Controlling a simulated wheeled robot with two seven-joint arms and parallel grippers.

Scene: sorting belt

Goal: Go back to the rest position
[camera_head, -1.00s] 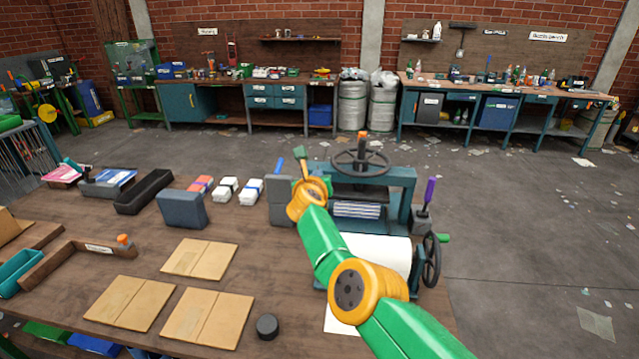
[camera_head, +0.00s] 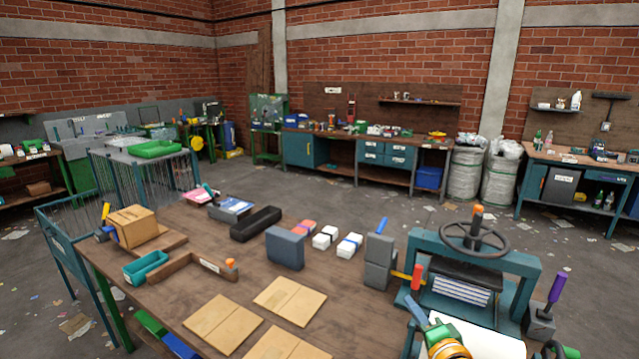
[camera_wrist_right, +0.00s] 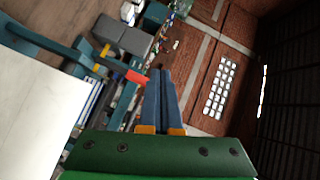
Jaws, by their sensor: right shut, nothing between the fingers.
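My right gripper (camera_head: 412,304) shows low in the head view, in front of the teal press (camera_head: 520,262), with an orange joint of my right arm below it. In the right wrist view the blue fingers (camera_wrist_right: 163,92) lie together with nothing between them. They point toward the brick wall and away from the table. Whether the gripper touches the press cannot be told. My left gripper is in neither view.
The press has a handwheel (camera_head: 474,234) and a white sheet (camera_head: 480,340). The wooden table (camera_head: 205,285) bears cardboard pieces (camera_head: 290,299), a grey-blue block (camera_head: 285,248), a black tray (camera_head: 256,223) and a cardboard box (camera_head: 133,225). Workbenches line the back wall; open floor lies between.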

